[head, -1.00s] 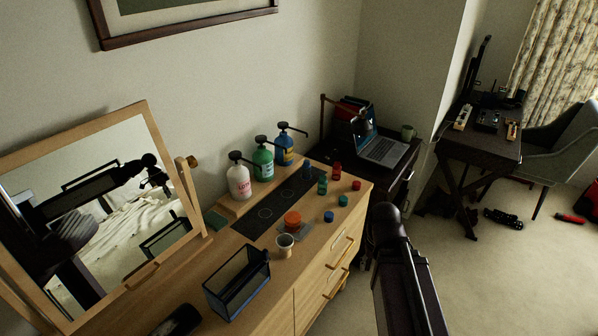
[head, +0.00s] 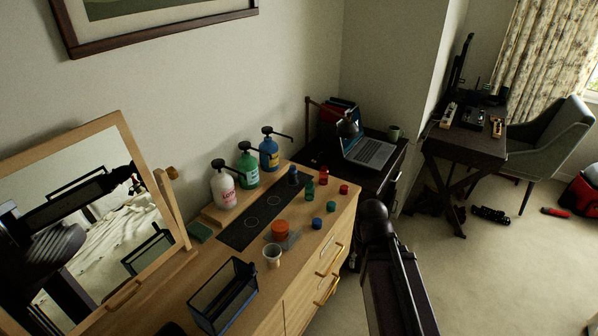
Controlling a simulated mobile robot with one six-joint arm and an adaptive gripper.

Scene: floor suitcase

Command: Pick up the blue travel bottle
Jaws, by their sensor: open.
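The small blue travel bottle (head: 293,176) stands upright at the far end of a black mat (head: 234,237) on the wooden dresser. A small green bottle (head: 310,188) and a small red bottle (head: 323,173) stand to its right. A blue cap (head: 317,223), a green cap (head: 331,207) and a red cap (head: 343,189) lie closer to the dresser's front edge. My gripper is not in view. Only a dark part of my arm shows at the lower middle, right of the dresser and apart from the bottles.
White (head: 223,190), green (head: 248,168) and blue (head: 269,155) pump bottles stand behind the mat. An orange lidded jar (head: 280,229), a small cup (head: 272,257), a glass-sided bin (head: 223,299) and a mirror (head: 181,208) occupy the dresser. A laptop (head: 369,153) sits beyond.

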